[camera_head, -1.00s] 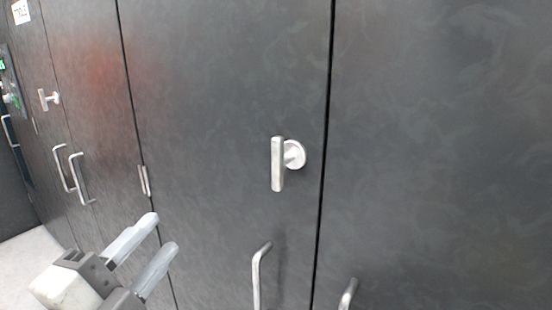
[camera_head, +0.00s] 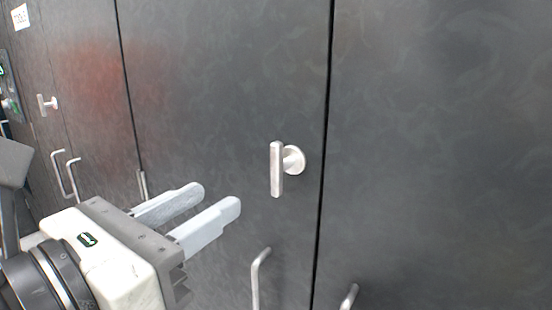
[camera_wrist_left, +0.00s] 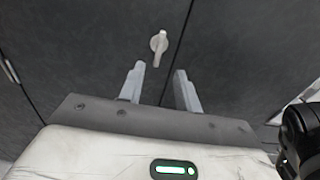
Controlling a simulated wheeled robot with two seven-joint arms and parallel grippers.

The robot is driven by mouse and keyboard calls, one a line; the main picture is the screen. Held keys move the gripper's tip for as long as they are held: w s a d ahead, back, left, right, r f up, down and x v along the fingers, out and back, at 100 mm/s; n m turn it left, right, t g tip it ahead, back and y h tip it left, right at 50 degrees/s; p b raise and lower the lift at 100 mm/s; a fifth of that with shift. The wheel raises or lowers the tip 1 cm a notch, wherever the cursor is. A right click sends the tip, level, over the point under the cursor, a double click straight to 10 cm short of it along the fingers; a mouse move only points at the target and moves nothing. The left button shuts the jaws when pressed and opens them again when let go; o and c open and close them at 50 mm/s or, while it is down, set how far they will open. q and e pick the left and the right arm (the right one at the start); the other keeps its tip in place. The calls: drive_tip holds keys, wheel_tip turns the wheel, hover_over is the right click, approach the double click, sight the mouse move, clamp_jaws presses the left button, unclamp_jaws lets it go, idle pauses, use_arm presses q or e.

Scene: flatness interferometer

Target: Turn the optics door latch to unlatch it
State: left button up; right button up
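The latch (camera_head: 277,168) is a pale metal bar handle on a round boss, mounted on a dark cabinet door left of a vertical door seam. Its bar stands upright. My left gripper (camera_head: 217,206) is open and empty, to the left of and below the latch, with its two fingers pointing toward the door. In the left wrist view the latch (camera_wrist_left: 158,44) shows ahead of the gap between the fingers (camera_wrist_left: 157,82), apart from them. My right gripper is in neither view.
A pull handle (camera_head: 258,278) is on the same door below the latch, and another (camera_head: 349,297) is right of the seam. Further left are a second latch (camera_head: 46,104) and paired pull handles (camera_head: 65,176). The door surface around the latch is bare.

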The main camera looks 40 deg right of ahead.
sight(273, 164)
use_arm(q)
drive_tip(key=p+x, duration=0.2)
drive_tip(key=x, duration=1.1)
drive_tip(key=shift+d, duration=0.15)
clamp_jaws()
